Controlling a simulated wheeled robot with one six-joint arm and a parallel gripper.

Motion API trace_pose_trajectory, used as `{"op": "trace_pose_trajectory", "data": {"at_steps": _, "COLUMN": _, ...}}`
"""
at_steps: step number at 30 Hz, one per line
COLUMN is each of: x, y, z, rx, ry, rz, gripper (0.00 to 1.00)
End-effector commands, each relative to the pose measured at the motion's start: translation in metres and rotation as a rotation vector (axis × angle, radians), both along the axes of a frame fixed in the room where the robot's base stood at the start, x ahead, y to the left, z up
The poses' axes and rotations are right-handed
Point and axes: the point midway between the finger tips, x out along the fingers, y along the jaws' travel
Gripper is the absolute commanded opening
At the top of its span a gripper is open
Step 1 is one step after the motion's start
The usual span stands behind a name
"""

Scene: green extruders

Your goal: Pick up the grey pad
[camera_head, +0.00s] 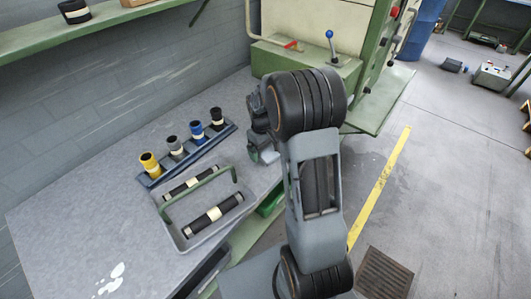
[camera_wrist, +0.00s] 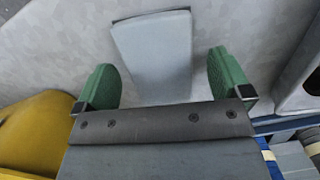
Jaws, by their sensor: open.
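A light grey, flat-faced rectangular pad (camera_wrist: 155,45) lies on the speckled grey surface in the wrist view. Its near end is hidden by my gripper's body. My gripper (camera_wrist: 163,62) is open, with one green finger to each side of the pad. I see gaps between the pad and both fingers; the height between them is unclear. In the camera_head view my gripper (camera_head: 263,149) is partly hidden behind my arm, over the right part of the grey bench (camera_head: 90,205). I cannot make out the pad there.
Left of my gripper, a blue rack (camera_head: 155,178) holds several coloured cylinders. A grey tray (camera_head: 185,240) with two black rolls and a green handle stands in front. A green machine (camera_head: 300,62) is behind. The bench's left part is mostly clear.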

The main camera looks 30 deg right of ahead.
Motion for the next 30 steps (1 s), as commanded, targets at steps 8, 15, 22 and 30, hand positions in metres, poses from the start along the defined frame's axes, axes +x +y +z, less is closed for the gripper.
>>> {"op": "trace_pose_trajectory", "data": {"at_steps": 8, "x": -0.0008, "y": -0.0003, "z": -0.0075, "rx": 0.000, "ry": -0.001, "rz": 0.000, "gripper": 0.96}}
{"op": "trace_pose_trajectory", "data": {"at_steps": 15, "x": -0.0007, "y": -0.0003, "z": -0.0073, "rx": 0.000, "ry": -0.001, "rz": 0.000, "gripper": 0.82}}
{"op": "trace_pose_trajectory", "data": {"at_steps": 22, "x": -0.0007, "y": -0.0003, "z": -0.0071, "rx": 0.000, "ry": -0.001, "rz": 0.000, "gripper": 0.60}}
{"op": "trace_pose_trajectory", "data": {"at_steps": 30, "x": -0.0006, "y": -0.0002, "z": -0.0070, "rx": 0.000, "ry": -0.001, "rz": 0.000, "gripper": 0.42}}
